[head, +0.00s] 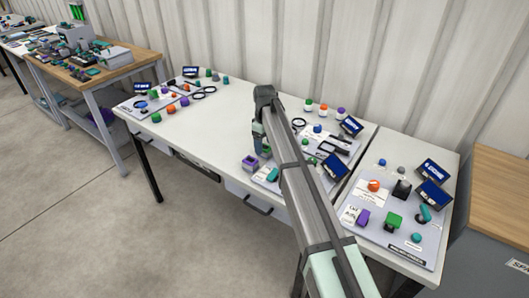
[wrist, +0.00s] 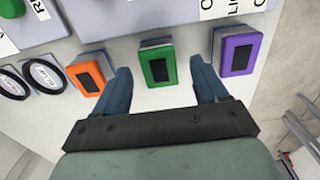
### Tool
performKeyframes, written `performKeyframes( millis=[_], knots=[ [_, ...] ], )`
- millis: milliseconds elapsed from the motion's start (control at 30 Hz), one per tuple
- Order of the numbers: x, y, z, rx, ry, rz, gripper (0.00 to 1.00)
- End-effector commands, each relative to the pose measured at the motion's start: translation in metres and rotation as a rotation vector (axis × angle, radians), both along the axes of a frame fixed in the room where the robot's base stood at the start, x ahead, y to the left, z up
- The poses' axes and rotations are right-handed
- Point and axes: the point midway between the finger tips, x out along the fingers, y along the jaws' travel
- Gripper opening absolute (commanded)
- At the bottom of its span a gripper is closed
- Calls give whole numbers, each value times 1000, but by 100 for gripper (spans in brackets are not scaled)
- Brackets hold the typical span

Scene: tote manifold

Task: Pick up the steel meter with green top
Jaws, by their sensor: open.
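The steel meter with a green top (wrist: 157,62) stands near the middle of the wrist view, a grey block with a dark window in its green face. My gripper (wrist: 160,76) is open, with one blue finger on each side of the green meter. I cannot tell whether the fingers touch it or how high they are above the table. In the head view the green meter (head: 265,152) shows just below my gripper (head: 259,142), partly hidden by it.
An orange-topped meter (wrist: 88,75) stands left of the left finger, and a purple-topped one (wrist: 239,54) right of the right finger. Two black rings (wrist: 30,80) lie farther left. Labelled panels edge the top. In the head view, the white table (head: 205,130) is clear left of my gripper.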

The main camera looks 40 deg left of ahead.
Motion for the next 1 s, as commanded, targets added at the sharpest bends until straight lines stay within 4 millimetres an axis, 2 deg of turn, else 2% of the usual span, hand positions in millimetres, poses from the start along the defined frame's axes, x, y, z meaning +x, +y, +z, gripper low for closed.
performKeyframes(
  millis=[200, 467, 1000],
  knots=[
    [0, 0, -27, 0, -1, 1, 72],
    [0, 0, -28, 1, -1, 1, 71],
    [0, 0, -28, 1, -1, 1, 20]
  ],
)
